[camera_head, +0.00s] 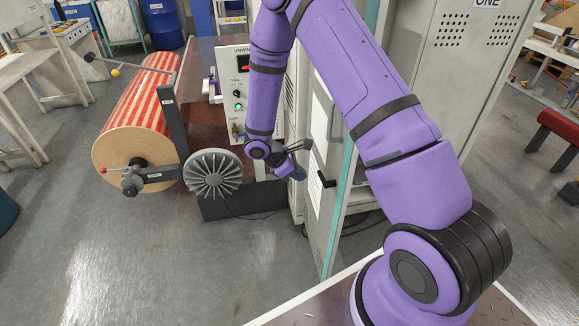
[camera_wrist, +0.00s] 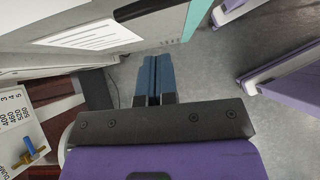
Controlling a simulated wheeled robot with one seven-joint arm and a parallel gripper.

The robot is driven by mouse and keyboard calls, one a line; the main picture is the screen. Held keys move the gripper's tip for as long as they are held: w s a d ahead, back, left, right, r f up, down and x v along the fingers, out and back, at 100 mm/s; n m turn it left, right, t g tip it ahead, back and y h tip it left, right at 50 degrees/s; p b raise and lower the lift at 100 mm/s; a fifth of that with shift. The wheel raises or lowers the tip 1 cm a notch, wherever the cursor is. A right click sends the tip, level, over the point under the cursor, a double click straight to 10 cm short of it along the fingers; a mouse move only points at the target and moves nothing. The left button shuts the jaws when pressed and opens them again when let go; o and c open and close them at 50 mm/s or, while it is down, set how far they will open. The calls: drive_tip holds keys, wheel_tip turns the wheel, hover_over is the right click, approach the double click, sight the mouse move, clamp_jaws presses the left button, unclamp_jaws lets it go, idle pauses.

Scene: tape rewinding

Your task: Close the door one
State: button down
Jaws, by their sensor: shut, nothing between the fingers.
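A plate reading "ONE" (camera_head: 487,3) is at the top of a grey panel with vent holes (camera_head: 465,60), right of my arm. Left of it a grey cabinet door with a teal edge (camera_head: 338,225) stands ajar, pointing toward me. It carries a white sheet and a black handle (camera_head: 327,180). My arm hides part of the cabinet between them. My gripper (camera_head: 299,174) is left of the teal-edged door, close to its face; contact cannot be told. In the wrist view its blue fingers (camera_wrist: 152,80) are together and empty, with the door's white sheet (camera_wrist: 90,36) ahead.
An unwinder with a red-striped roll (camera_head: 142,100), a grey finned disc (camera_head: 212,174) and a control panel (camera_head: 236,90) stands left of the door. A red bench (camera_head: 558,128) is at the right. Grey floor (camera_head: 230,260) is clear in front of the unwinder and door.

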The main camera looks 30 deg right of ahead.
drive_tip(key=shift+s+d+f, duration=0.3)
drive_tip(key=shift+d, duration=0.45)
drive_tip(key=shift+s+d+f, duration=0.25)
drive_tip(key=shift+d+f, duration=0.05)
drive_tip(key=shift+d, duration=0.45)
drive_tip(key=shift+s+d+f, duration=0.3)
drive_tip(key=shift+d, duration=0.45)
drive_tip(key=shift+d, duration=0.1)
